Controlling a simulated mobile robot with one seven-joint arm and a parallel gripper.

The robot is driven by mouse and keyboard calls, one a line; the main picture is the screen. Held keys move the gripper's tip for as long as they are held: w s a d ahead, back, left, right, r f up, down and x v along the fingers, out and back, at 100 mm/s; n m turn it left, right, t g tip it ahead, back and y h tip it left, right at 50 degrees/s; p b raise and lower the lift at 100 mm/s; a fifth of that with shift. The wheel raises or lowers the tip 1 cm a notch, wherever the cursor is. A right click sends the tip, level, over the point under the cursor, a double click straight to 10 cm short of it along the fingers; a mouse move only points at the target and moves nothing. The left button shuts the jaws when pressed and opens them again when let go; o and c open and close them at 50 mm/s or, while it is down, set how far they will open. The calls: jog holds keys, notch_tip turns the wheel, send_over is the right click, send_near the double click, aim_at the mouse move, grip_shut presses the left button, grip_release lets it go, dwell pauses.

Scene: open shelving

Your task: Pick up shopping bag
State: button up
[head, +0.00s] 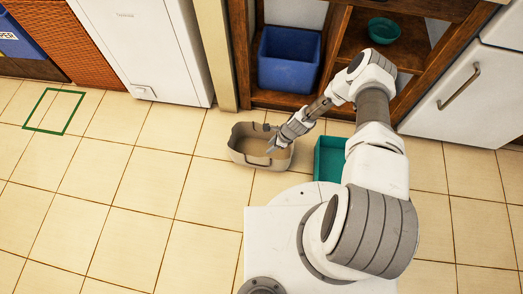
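The shopping bag (240,156) is a beige-grey, open-topped bag standing upright on the tiled floor, just in front of the wooden shelving. My gripper (271,150) reaches down from the right, at the bag's right side and over its opening. The gripper's fingertips are small and overlap the bag in the picture, so I cannot tell whether they are open or shut, or whether they touch the bag. Part of the bag's right rim is hidden behind my gripper.
A teal bin (328,160) stands right of the bag, partly hidden by my arm. The wooden shelving (335,52) holds a blue bin (289,58) and a green bowl (383,31). A green square outline (40,112) marks the floor at left. Floor left of the bag is clear.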

jog(key=b+x, duration=0.4)
jog(key=x, duration=0.7)
jog(key=shift+a+f+b, duration=0.15)
jog(key=shift+b, duration=0.2)
jog(key=b+x, duration=0.1)
jog(key=x, duration=0.1)
jog(key=b+x, duration=0.2)
jog(key=x, duration=0.1)
jog(key=shift+a+f, duration=0.15)
jog(key=shift+a, duration=0.25)
grip_shut()
jog(key=shift+w, duration=0.1)
